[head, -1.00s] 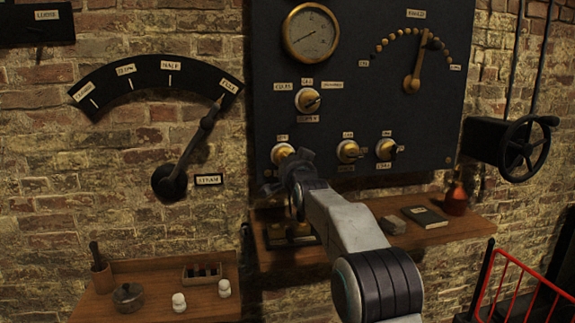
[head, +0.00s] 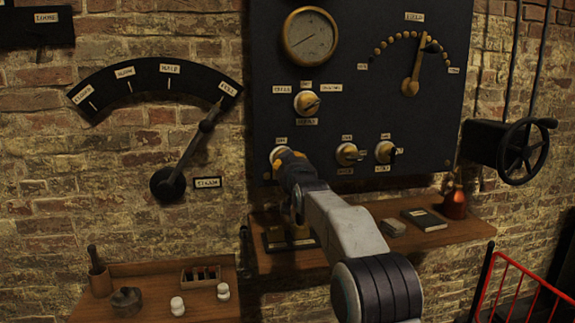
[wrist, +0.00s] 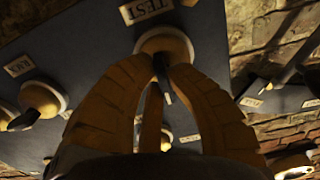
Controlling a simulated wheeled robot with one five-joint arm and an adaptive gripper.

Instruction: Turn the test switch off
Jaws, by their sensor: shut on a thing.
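The test switch (wrist: 168,44) is a brass dome on a pale round base, under a label reading TEST (wrist: 147,9) in the wrist view. It has a small dark lever. In the head view the test switch (head: 276,153) is the leftmost of the lower row on the dark panel (head: 360,110), mostly covered by my gripper (head: 284,158). In the wrist view the orange-brown fingers of my gripper (wrist: 163,66) come together around the lever, shut on it. The lever's tip shows between the fingers. Its exact setting is hard to tell.
Other switches (head: 349,154) sit to the right on the panel, with a rotary knob (head: 306,103) above. A wooden shelf (head: 455,232) juts out below, holding a book (head: 424,220) and a copper-coloured vessel (head: 455,204). A long lever (head: 195,150) is on the wall at left.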

